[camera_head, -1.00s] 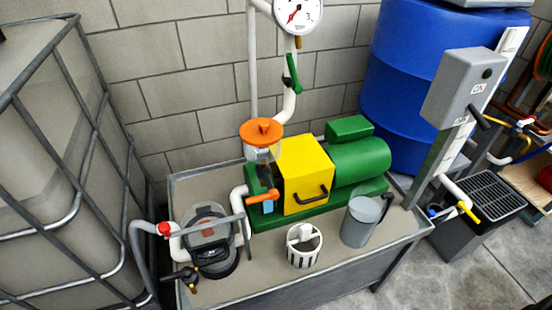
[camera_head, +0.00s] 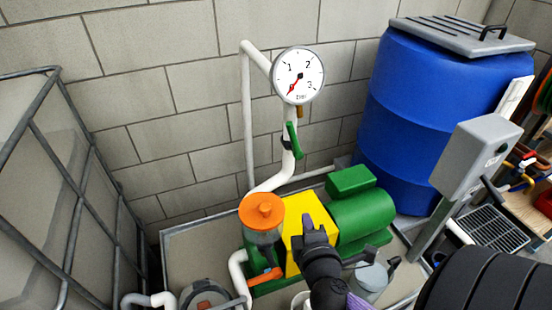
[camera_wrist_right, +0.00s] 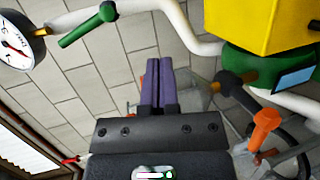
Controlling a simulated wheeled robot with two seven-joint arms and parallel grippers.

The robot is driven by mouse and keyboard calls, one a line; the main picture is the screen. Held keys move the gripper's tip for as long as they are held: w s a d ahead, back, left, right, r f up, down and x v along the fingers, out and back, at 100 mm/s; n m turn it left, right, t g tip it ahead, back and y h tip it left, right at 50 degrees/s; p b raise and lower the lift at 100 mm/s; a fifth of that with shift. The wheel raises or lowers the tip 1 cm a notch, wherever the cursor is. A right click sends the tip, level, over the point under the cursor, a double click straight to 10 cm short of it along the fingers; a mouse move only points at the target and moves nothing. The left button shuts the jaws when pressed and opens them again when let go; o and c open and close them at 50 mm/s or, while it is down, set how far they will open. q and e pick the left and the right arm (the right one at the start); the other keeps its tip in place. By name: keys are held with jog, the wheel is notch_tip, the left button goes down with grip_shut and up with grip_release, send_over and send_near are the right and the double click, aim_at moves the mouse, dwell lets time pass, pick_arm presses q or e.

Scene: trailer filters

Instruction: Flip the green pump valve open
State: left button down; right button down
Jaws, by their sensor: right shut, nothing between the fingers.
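The green valve handle (camera_head: 294,139) is on the white pipe below the round gauge (camera_head: 298,75). It lies roughly along the pipe, slightly tilted. In the right wrist view the green handle (camera_wrist_right: 88,25) is at the upper left, away from the fingers. My right gripper (camera_head: 308,222) is in front of the yellow pump cover (camera_head: 294,265), below the handle and apart from it. Its purple fingers (camera_wrist_right: 158,65) are together and empty in the wrist view. The arm hides part of the pump's front. My left gripper is not in view.
An orange-capped clear strainer (camera_head: 262,212) and an orange lever (camera_head: 265,276) are beside the yellow cover. The green motor (camera_head: 362,212) and blue barrel (camera_head: 425,115) stand at right. A metal cage (camera_head: 65,200) is at left. The wall behind the pipe is bare.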

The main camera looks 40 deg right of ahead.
aim_at(294, 139)
jog(key=w+r+n+t, duration=0.3)
jog(key=r+n+t, duration=0.1)
jog(key=r, duration=0.5)
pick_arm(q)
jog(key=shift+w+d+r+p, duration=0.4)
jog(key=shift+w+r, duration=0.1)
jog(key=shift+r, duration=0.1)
pick_arm(e)
jog(key=x, duration=0.9)
jog(key=shift+d+h, duration=0.4)
jog(key=shift+d, duration=0.05)
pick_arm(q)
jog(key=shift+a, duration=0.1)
pick_arm(e)
jog(key=shift+w, duration=0.15)
